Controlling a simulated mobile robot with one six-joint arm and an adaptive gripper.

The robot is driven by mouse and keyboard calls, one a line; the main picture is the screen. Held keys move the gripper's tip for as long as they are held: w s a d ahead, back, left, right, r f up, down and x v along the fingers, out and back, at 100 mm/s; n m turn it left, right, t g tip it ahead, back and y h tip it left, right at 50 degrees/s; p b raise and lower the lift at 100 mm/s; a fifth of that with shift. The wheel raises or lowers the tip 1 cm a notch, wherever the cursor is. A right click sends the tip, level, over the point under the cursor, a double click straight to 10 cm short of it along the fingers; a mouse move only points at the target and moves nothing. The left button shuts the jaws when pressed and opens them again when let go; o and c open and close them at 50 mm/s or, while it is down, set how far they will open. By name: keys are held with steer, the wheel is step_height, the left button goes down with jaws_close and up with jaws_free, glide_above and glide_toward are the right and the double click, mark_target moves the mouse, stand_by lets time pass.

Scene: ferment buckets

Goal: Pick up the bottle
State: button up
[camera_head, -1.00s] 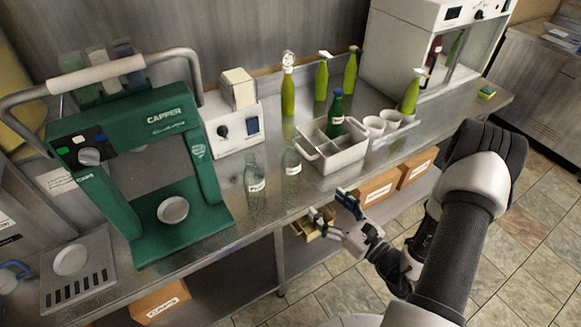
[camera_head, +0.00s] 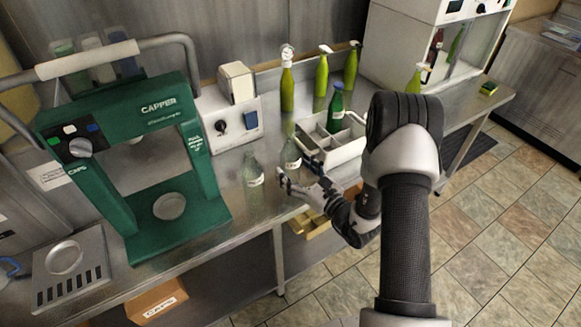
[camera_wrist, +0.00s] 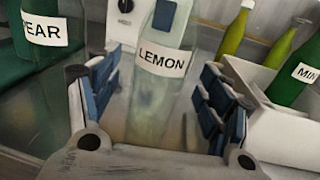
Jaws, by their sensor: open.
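A clear glass bottle labelled LEMON (camera_wrist: 163,60) stands upright, centred between my open fingers in the wrist view. It is the right one of two clear bottles on the counter in the head view (camera_head: 291,158). My gripper (camera_head: 297,171) is at the counter's front edge, its fingers on either side of this bottle. The fingers also show in the wrist view (camera_wrist: 158,105), with gaps beside the glass. The other clear bottle (camera_head: 252,172) is just left; its label in the wrist view (camera_wrist: 43,30) is cut off and reads "EAR".
A white divided crate (camera_head: 345,151) holding a green bottle (camera_head: 336,105) stands right of the LEMON bottle. A green capper (camera_head: 205,178) stands left. Several yellow-green bottles (camera_head: 287,90) are behind. My arm hides part of the counter at right.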

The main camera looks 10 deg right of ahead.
steer(key=shift+x, duration=1.3)
steer(key=shift+c, duration=0.4)
steer(key=c, duration=1.2)
